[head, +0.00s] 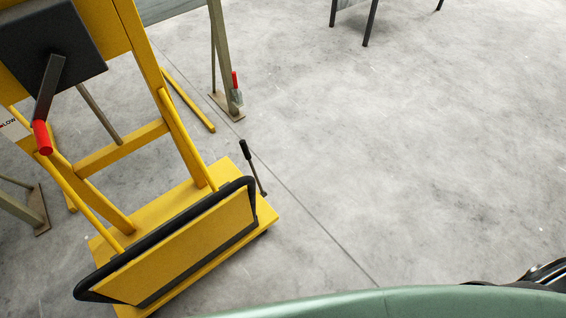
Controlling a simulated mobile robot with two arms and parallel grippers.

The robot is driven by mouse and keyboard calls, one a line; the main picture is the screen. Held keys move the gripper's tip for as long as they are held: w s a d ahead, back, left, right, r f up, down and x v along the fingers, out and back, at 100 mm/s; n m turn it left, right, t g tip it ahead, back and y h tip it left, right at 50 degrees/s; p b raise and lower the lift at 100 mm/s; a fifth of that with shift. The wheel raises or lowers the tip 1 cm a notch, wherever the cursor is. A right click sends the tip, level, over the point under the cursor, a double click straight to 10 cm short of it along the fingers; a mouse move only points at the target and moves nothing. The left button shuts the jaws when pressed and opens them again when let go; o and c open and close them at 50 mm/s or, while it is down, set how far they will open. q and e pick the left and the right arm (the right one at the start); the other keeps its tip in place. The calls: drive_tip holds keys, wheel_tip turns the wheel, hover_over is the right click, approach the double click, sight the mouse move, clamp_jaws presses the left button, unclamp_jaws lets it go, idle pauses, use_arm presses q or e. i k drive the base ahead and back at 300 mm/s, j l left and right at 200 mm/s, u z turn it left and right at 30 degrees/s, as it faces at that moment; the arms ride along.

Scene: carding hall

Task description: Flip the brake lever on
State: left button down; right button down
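A thin lever with a black grip (246,151) stands up from the right end of the yellow base of a wheeled yellow stand (188,218). It leans to the upper left. A second lever, a dark arm with a red grip (42,138), hangs from a black box (52,45) at the upper left of the stand. No marking in view says which one is the brake lever.
A black-edged yellow panel (190,245) leans at the front of the stand. Dark furniture legs (371,22) stand at the top. The concrete floor (420,160) to the right is clear.

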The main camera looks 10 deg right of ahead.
sight(245, 149)
drive_tip(key=i+l+z, duration=0.4)
drive_tip(key=i+l, duration=1.05)
drive_tip(key=l, duration=0.1)
